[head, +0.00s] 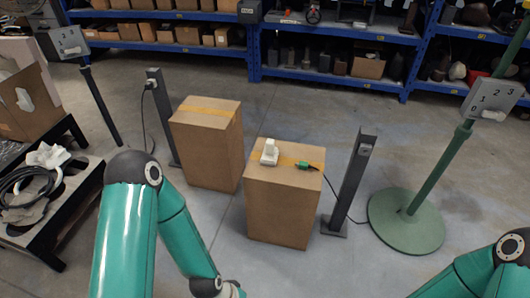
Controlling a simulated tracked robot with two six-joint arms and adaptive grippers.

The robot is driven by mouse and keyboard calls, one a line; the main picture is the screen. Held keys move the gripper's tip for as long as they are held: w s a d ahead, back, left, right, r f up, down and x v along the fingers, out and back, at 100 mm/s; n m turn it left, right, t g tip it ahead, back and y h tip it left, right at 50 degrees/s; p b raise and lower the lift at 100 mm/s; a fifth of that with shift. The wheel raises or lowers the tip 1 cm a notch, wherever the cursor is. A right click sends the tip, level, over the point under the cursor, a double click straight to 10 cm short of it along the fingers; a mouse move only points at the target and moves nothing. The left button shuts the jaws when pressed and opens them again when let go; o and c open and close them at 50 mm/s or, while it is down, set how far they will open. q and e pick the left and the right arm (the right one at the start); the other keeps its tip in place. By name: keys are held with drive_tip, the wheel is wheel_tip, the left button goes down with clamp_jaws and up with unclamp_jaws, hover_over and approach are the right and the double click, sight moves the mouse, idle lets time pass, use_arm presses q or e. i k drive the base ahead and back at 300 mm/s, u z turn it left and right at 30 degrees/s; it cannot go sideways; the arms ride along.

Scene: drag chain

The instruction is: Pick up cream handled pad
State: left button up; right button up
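A small cream handled pad (269,156) sits on top of the right cardboard box (283,210), near the left part of its top. Its upright handle part rises from a flat base. A small green plug-like piece (304,165) lies on the same box top to the right of the pad, apart from it. My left arm reaches in at the bottom left, and its wrist runs off the bottom edge below the boxes. My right arm shows only at the bottom right corner. Neither gripper's fingers show. Nothing touches the pad.
Another cardboard box (208,146) stands left of and behind the first. Dark posts (352,180) with cables flank the boxes. A green stand (406,220) is at right. A black table (50,200) with cables is at left. Blue shelves (330,75) line the back.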

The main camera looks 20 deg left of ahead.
sight(270, 154)
drive_tip(key=i, duration=0.85)
drive_tip(key=z, duration=0.05)
